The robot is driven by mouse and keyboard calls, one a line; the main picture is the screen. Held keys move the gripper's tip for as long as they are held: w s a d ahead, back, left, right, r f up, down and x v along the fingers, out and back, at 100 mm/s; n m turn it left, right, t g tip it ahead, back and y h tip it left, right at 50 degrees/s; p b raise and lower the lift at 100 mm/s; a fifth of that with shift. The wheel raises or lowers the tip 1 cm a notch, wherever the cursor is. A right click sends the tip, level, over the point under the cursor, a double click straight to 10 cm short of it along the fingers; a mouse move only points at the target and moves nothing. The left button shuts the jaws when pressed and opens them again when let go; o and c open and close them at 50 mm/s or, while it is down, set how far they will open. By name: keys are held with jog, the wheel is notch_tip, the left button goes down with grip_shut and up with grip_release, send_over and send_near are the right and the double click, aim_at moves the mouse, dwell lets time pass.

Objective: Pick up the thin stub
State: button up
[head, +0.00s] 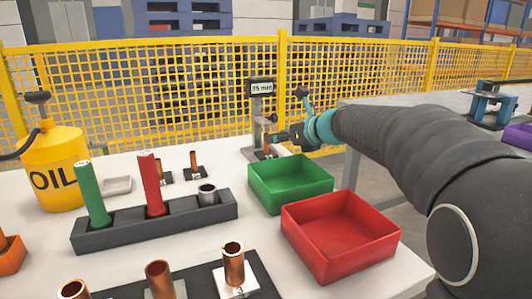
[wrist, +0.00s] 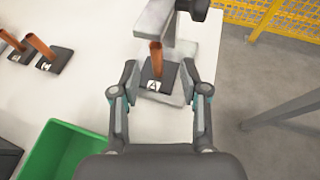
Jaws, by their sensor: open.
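A thin copper stub (wrist: 156,58) stands on a small dark plate (wrist: 164,73) with a white label, under a grey arm of the gauge. My gripper (wrist: 160,68) is open, with one finger on each side of this stub and gaps between. I cannot tell how deep the stub lies between the fingers. In the head view my gripper (head: 275,138) is at the gauge stand (head: 257,112), whose display seems to read 15 mm. Two more thin copper stubs (head: 194,160) (head: 160,168) stand on dark plates behind the grey rack.
A green bin (head: 290,184) and a red bin (head: 341,232) stand at the table's right side. A grey rack (head: 125,228) holds green and red tubes. Wider copper pieces (head: 234,265) stand in front. A yellow oil can (head: 55,168) is left; a yellow fence (head: 150,80) runs behind.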

aim_at(266, 134)
jog(key=shift+a+r+x, duration=0.15)
jog(key=shift+x, duration=1.2)
jog(key=shift+a+r+x, duration=0.1)
jog(key=shift+r+x, duration=0.1)
jog(key=shift+x, duration=1.15)
jog(key=shift+s, duration=0.1)
grip_shut()
